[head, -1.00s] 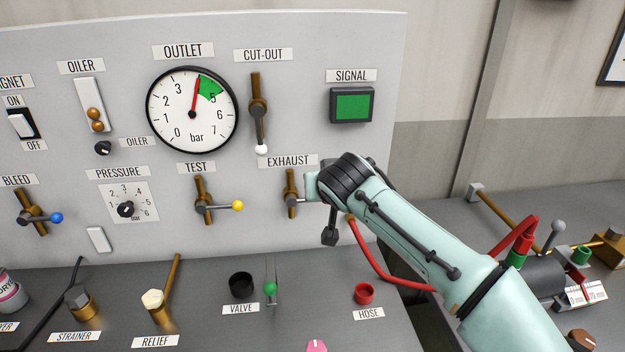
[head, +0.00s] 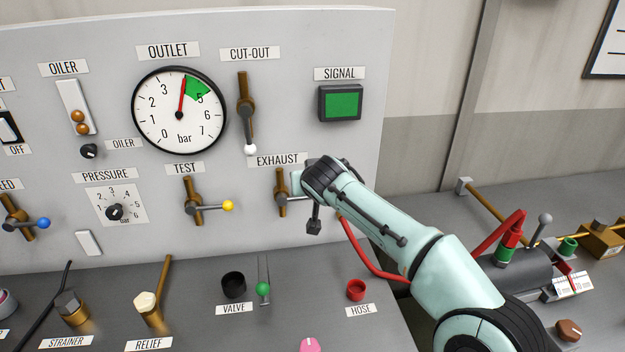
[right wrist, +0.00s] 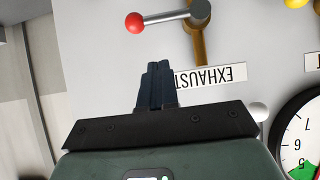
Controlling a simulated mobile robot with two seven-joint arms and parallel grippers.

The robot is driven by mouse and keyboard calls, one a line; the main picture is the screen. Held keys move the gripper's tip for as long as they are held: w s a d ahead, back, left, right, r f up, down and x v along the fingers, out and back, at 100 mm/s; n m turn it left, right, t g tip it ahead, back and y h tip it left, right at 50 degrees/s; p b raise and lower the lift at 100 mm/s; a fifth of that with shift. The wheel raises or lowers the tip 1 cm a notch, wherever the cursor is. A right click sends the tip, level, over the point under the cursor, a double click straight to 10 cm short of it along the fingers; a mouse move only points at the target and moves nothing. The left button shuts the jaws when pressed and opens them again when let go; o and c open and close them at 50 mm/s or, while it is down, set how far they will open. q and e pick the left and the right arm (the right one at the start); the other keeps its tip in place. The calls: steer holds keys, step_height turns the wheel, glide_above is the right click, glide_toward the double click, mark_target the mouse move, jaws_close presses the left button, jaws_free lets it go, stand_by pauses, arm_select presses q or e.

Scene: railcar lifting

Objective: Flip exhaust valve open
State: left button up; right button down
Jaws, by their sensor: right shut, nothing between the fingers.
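The exhaust valve (head: 280,203) is a brown pipe fitting with a grey lever pointing right, below the EXHAUST label (head: 277,160). In the head view the lever's far end is hidden behind my right gripper (head: 297,183). In the right wrist view, which shows the panel upside down, the grey lever (right wrist: 168,17) lies across the brown pipe and ends in a red ball (right wrist: 135,22). My right gripper (right wrist: 158,70) is shut and empty. Its fingertips lie close to the lever in that picture; I cannot tell whether they touch it. My left gripper is out of view.
The test valve (head: 195,207) with a yellow-tipped lever is left of the exhaust valve. The cut-out lever (head: 246,115) hangs down above. The outlet gauge (head: 180,110) needle is at the green zone's edge. A red hose (head: 365,255) runs below my right arm.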

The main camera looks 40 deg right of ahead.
mark_target(300, 198)
steer(key=w+d+f, duration=0.1)
steer(key=w+f, duration=0.2)
steer(key=f, duration=0.2)
steer(key=shift+d+f, duration=0.35)
steer(key=shift+f, duration=0.05)
steer(key=shift+w, duration=0.1)
